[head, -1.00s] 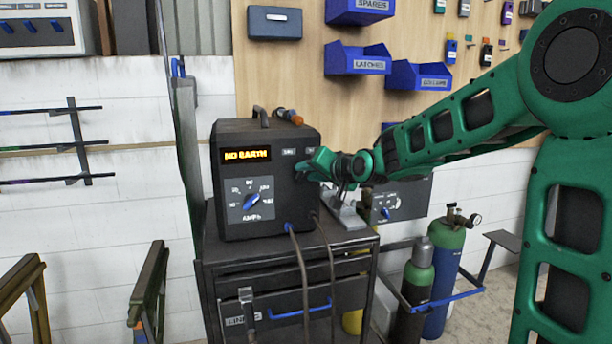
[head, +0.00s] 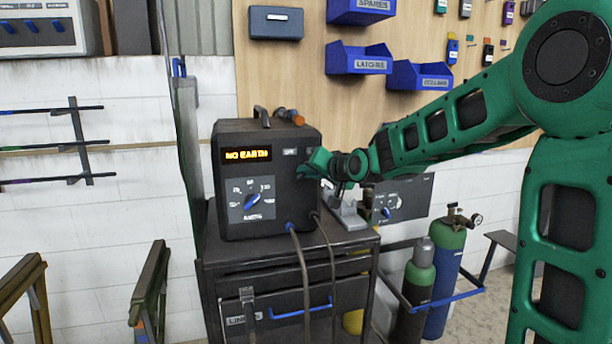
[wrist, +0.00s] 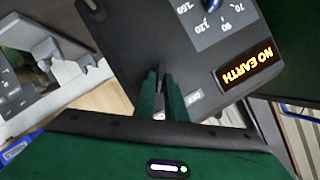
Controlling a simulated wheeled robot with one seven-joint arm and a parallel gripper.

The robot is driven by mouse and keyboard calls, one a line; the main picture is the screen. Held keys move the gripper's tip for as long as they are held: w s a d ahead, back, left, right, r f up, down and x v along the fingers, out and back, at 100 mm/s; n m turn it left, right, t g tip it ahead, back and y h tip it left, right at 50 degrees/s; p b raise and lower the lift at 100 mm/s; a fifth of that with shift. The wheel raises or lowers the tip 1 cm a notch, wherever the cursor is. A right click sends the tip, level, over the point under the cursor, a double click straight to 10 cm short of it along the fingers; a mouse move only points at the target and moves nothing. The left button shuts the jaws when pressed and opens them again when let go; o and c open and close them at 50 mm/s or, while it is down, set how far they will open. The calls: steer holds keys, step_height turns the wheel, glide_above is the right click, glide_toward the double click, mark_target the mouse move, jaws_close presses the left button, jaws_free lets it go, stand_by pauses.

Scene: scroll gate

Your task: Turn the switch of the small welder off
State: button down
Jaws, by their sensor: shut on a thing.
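The small welder (head: 265,205) is a black box with a handle on top. It stands on a dark cart, and its orange display (head: 246,155) is lit and reads NO EARTH. A blue AMPS dial (head: 251,200) sits below the display. My gripper (head: 303,172) is at the upper right of the welder's front. In the wrist view its green fingers (wrist: 161,97) are closed on a small dark part at the panel, which appears to be the switch. The fingers hide most of it, so its position cannot be read. A small pale label (wrist: 194,97) is beside the fingers.
A grey metal fixture (head: 348,214) stands on the cart (head: 290,258) right of the welder. Cables hang from the welder's lower front. Gas cylinders (head: 440,275) stand to the right. Blue bins (head: 358,60) hang on the board behind my arm.

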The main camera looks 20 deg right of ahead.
steer(key=shift+a+f+n+h, duration=0.1)
steer(key=shift+a+n+h, duration=0.2)
steer(key=shift+n+h, duration=1.2)
steer(key=shift+a+r+n+h, duration=0.1)
steer(key=shift+a+n+h, duration=0.15)
steer(key=shift+n+h, duration=1.2)
steer(key=shift+a+f+n+h, duration=0.1)
steer(key=shift+a+n+h, duration=0.4)
steer(key=shift+n, duration=1.75)
steer(key=shift+d, duration=0.2)
steer(key=c, duration=1.8)
jaws_free()
